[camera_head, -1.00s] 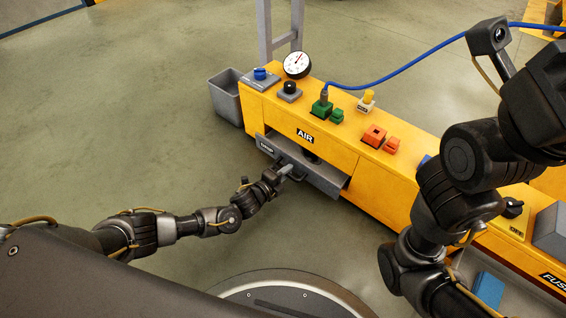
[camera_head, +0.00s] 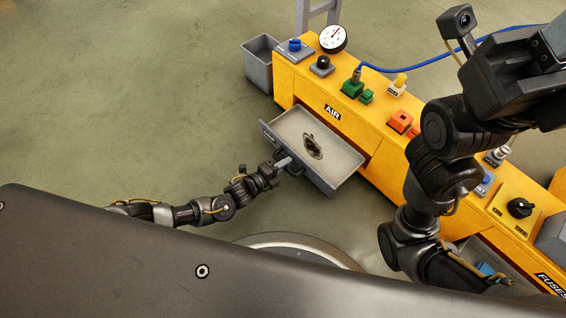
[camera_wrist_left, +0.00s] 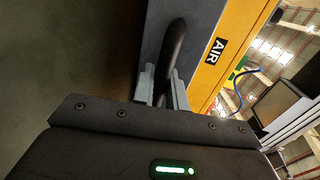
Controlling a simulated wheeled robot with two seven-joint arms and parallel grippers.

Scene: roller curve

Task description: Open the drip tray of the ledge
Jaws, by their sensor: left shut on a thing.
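The grey drip tray (camera_head: 335,165) is pulled out of the yellow ledge (camera_head: 367,125) below its AIR label, and a dark oval patch shows on its floor. My left gripper (camera_head: 286,163) is at the tray's front, shut on the dark tray handle (camera_head: 295,170). In the left wrist view the handle (camera_wrist_left: 173,50) stands as a dark curved bar between the two grey fingers (camera_wrist_left: 163,88). My right arm crosses the right of the head view, and its fingertips are not in view.
A grey bin (camera_head: 258,62) stands at the ledge's far left end. A pressure gauge (camera_head: 333,39), green blocks (camera_head: 354,88), an orange block (camera_head: 400,121) and a black knob (camera_head: 519,208) sit on the ledge. The floor left of the tray is clear.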

